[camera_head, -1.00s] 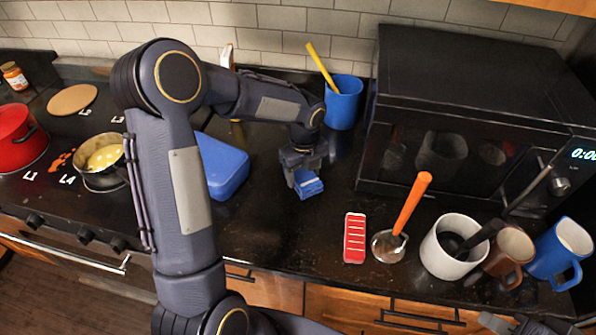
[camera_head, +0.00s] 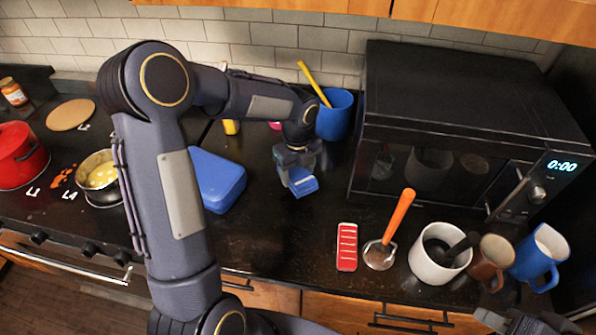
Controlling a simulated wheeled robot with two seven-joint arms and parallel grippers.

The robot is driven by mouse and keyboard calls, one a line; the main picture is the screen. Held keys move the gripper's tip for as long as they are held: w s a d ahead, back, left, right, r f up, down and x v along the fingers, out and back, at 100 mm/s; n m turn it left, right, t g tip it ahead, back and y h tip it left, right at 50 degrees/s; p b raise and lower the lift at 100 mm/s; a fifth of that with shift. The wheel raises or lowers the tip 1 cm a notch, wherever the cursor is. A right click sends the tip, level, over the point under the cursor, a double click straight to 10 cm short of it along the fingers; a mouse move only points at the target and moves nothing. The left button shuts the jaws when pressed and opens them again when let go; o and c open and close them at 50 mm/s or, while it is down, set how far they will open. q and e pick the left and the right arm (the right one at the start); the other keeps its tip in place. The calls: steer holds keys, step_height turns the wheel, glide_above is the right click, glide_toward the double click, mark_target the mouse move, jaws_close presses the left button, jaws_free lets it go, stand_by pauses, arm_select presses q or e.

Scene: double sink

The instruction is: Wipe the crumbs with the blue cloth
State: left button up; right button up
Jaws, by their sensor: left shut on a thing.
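The blue cloth (camera_head: 303,186) is a small folded blue piece in my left gripper (camera_head: 297,172), just above or on the dark counter, left of the microwave. My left gripper is shut on it and points down. I cannot make out crumbs clearly; faint specks show on the counter (camera_head: 285,235) in front of the cloth. My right gripper (camera_head: 510,322) shows only partly at the bottom right edge, and its jaws cannot be read.
A blue box (camera_head: 217,180) lies left of the cloth. A blue cup (camera_head: 335,115) stands behind, near the microwave (camera_head: 460,120). A red grater (camera_head: 347,247), an orange-handled tool (camera_head: 398,218), a white pot (camera_head: 437,262) and mugs (camera_head: 540,258) line the front right.

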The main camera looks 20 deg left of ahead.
arm_select(q)
steer(key=shift+r+p, duration=1.1)
steer(key=shift+r, duration=0.45)
